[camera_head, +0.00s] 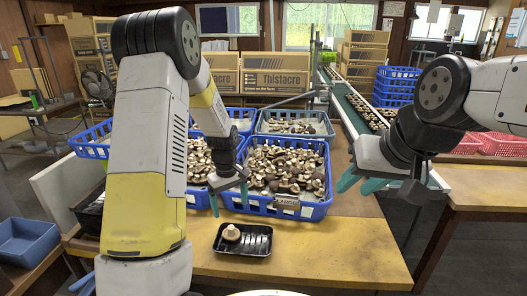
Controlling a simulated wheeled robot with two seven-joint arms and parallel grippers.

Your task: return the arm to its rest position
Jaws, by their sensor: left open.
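My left gripper (228,203) hangs over the front of the large blue crate, with its two teal fingers apart and nothing between them. It is above and behind the black tray (232,250). The tray lies on the wooden table with one pale mushroom (231,232) in its left part. My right gripper (354,189) is at the right, beyond the large crate's right side. Its teal fingertips look apart and empty, and part of it is hidden by its own wrist.
The large blue crate (308,212) full of mushrooms stands on the wooden table (340,250). More blue crates stand behind and beside it. Cardboard boxes (274,82) and a conveyor (352,112) are farther back. The table front right of the tray is clear.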

